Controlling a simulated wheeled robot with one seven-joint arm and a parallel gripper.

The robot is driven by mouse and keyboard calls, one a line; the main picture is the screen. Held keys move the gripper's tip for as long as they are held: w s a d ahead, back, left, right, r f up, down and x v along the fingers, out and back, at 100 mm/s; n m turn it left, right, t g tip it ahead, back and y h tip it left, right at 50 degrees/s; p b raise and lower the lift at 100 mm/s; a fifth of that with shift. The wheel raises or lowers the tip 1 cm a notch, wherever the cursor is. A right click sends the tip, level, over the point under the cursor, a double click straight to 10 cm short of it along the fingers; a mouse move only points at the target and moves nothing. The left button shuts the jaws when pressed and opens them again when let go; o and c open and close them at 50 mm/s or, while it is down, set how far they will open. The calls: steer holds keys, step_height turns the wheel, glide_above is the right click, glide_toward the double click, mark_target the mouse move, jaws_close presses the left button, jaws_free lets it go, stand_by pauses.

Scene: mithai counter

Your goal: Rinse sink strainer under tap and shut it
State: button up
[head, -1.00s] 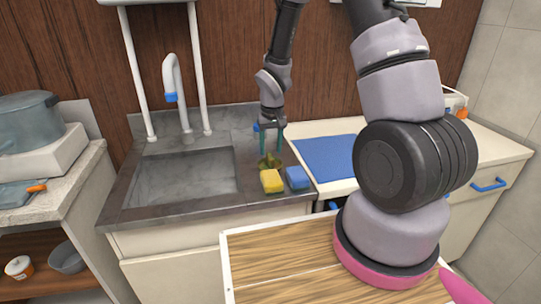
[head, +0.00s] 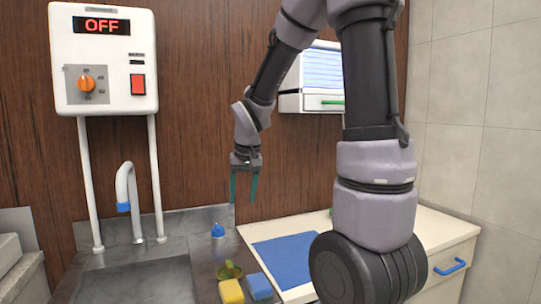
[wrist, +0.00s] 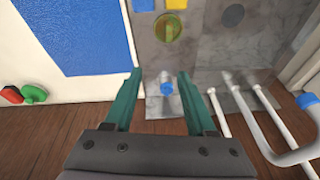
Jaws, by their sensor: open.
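The olive-gold strainer (head: 229,270) sits on the grey sink surround, right of the basin and behind the sponges. It also shows in the wrist view (wrist: 168,28). The white tap (head: 125,190) with a blue tip stands at the back of the sink (head: 140,285); no water shows. A blue knob (head: 217,231) stands on the surround behind the strainer; in the wrist view the knob (wrist: 166,88) appears between my fingers, beyond them. My gripper (head: 243,198) is open and empty, raised above the counter, apart from the strainer and knob.
A yellow sponge (head: 231,292) and a blue sponge (head: 259,287) lie in front of the strainer. A blue mat (head: 288,258) covers part of the white counter to the right. A white control box (head: 103,60) reading OFF hangs above the tap. Red and green items (wrist: 34,94) lie near the mat.

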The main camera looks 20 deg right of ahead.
steer(key=s+d+r+m+t+y, duration=0.1)
steer(key=s+r+t, duration=0.3)
steer(key=s+r, duration=1)
steer(key=shift+s+d+r+m+y, duration=0.35)
steer(key=shift+s+d+m, duration=0.4)
steer(key=shift+s, duration=0.25)
steer(key=o, duration=0.7)
steer(key=shift+w+r, duration=0.15)
steer(key=shift+w, duration=0.1)
steer(key=shift+c, duration=0.2)
steer(key=n+g+h, duration=0.3)
steer(key=n+g, duration=0.4)
steer(key=n, duration=0.4)
glide_above(217, 226)
step_height(217, 226, down, 27)
step_height(217, 226, down, 11)
steer(key=shift+r, duration=0.1)
